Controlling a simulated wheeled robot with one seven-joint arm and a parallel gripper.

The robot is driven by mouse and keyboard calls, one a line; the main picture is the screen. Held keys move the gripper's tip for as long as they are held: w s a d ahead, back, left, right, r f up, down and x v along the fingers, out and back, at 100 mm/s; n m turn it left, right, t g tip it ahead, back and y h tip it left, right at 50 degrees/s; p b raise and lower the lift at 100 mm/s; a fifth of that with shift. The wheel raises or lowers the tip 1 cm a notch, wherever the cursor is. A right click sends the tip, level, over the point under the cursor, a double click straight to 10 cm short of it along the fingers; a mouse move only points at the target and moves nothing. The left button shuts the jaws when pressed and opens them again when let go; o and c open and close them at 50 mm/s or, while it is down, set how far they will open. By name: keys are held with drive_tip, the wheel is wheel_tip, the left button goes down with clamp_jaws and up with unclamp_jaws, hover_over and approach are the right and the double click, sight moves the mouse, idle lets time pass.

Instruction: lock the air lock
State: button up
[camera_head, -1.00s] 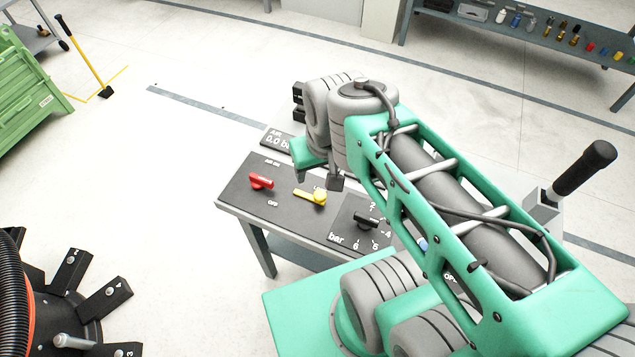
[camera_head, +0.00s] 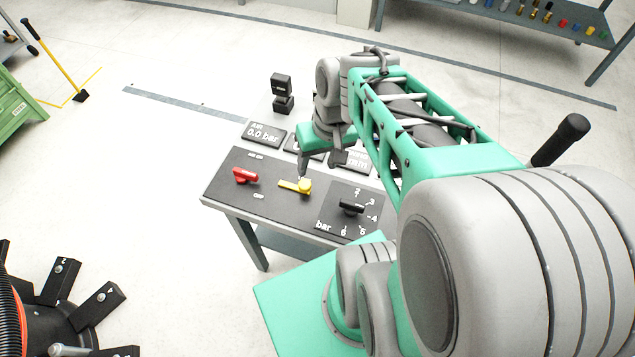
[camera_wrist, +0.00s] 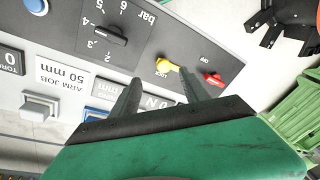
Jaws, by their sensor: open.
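The yellow lever (camera_head: 296,186) sits on the dark control panel (camera_head: 225,188), between a red lever and a black knob. In the head view its arm points left from its round hub. In the wrist view the yellow lever (camera_wrist: 167,67) lies just ahead of the fingertips, beside a small label that seems to read LOCK. My gripper (camera_head: 320,167) is open and empty, fingers pointing down, over the back part of the bench behind the yellow lever. In the wrist view my gripper (camera_wrist: 160,78) shows both fingers apart, with nothing between them.
The red lever (camera_head: 245,175) is left of the yellow one, marked on and off. The black pressure knob (camera_head: 351,207) with a bar scale is at right. A 0.0 bar display (camera_head: 264,134) stands behind.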

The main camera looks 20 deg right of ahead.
drive_tip(key=s+d+f+m+y, duration=0.1)
drive_tip(key=d+f, duration=0.1)
drive_tip(key=d+f+m+y, duration=0.1)
drive_tip(key=d+y, duration=0.1)
drive_tip(key=s+d+f+m+y, duration=0.1)
drive_tip(key=d+f, duration=0.1)
drive_tip(key=d, duration=0.1)
drive_tip(key=shift+s+f+y+p, duration=0.3)
drive_tip(key=shift+s+p, duration=0.05)
drive_tip(key=shift+p, duration=0.05)
drive_tip(key=c, duration=0.6)
drive_tip(key=s+d+m+t+y, duration=0.1)
drive_tip(key=d+t, duration=0.1)
drive_tip(key=s+d+f+m+t+y, duration=0.1)
drive_tip(key=s+d+t+y, duration=0.1)
drive_tip(key=shift+s+d+m+p, duration=0.2)
drive_tip(key=shift+m+p, duration=0.1)
drive_tip(key=shift+m, duration=0.1)
clamp_jaws()
drive_tip(key=shift+s+d+r+t, duration=0.15)
drive_tip(key=shift+s+d+t, duration=0.1)
drive_tip(key=shift+t, duration=0.35)
